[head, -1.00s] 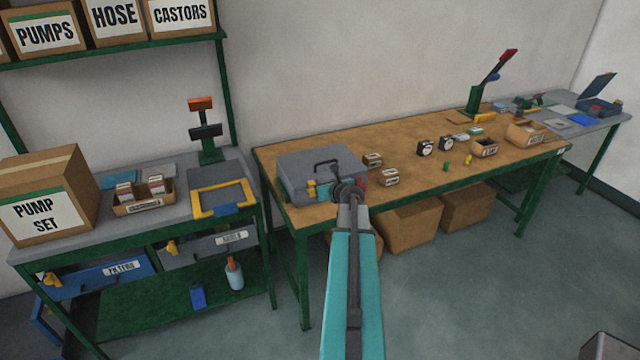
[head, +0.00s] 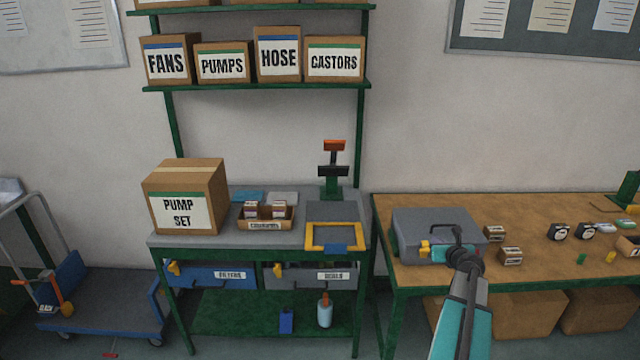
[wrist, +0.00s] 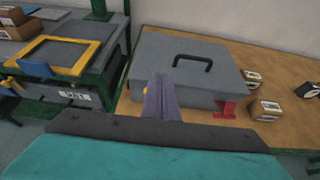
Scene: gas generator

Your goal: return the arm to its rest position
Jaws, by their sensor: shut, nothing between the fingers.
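My arm (head: 466,315) is teal and grey and rises from the bottom of the head view, right of centre. Its end is in front of the grey case (head: 405,222) on the wooden bench. In the wrist view, my gripper (wrist: 160,84) points forward with its fingers together and nothing between them. The fingers overlap the front of the grey case (wrist: 205,75) in that view, and I cannot tell how large the gap to it is. In the head view the fingertips are hard to make out against the case.
The wooden bench (head: 400,275) carries small boxes (head: 511,256) right of the case. A grey workbench (head: 190,240) to the left holds the PUMP SET box (head: 187,195) and a yellow frame (head: 335,247). A blue trolley (head: 100,300) stands at far left.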

